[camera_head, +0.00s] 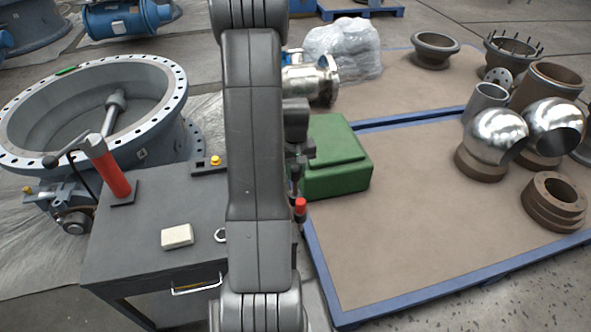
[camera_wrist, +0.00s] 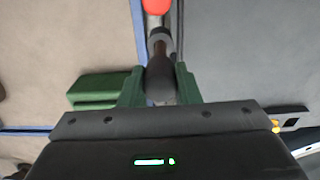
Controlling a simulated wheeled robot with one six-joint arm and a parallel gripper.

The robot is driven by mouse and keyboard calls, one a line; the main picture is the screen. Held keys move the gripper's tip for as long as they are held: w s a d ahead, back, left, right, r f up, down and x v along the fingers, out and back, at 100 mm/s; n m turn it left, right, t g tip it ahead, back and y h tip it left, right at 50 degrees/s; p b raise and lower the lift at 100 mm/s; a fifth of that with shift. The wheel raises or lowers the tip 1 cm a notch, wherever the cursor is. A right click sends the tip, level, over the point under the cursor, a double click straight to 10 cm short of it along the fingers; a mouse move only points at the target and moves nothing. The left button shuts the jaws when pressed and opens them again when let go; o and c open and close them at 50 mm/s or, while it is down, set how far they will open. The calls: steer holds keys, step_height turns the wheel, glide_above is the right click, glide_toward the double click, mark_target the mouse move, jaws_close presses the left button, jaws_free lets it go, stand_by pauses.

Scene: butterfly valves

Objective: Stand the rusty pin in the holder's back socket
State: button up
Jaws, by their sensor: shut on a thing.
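My gripper (camera_wrist: 160,78) is shut on the rusty pin (camera_wrist: 161,50). In the head view the red end (camera_head: 300,205) shows low beside my arm, right of the grey cabinet; the rest of the pin is mostly hidden. A dark low block with a yellow knob (camera_head: 215,160), which looks like the holder, sits at the cabinet's back edge. My arm hides its right part, and I cannot make out the back socket.
The grey cabinet top (camera_head: 140,225) carries a standing red cylinder (camera_head: 110,175), a pale block (camera_head: 177,236) and a small metal ring (camera_head: 220,235). A green box (camera_head: 335,160) stands right of my arm on a blue-edged platform (camera_head: 420,250). A large valve (camera_head: 90,110) is behind left.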

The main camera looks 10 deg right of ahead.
mark_target(295, 186)
steer(key=shift+f+b, duration=2.7)
steer(key=shift+f, duration=0.9)
steer(key=o, duration=1.5)
steer(key=shift+o, duration=0.2)
steer(key=shift+r, duration=0.1)
steer(key=shift+r+p, duration=2.3)
steer(key=shift+r, duration=1.2)
steer(key=shift+f, duration=0.1)
steer(key=shift+f+b, duration=2.3)
steer(key=shift+f, duration=1.2)
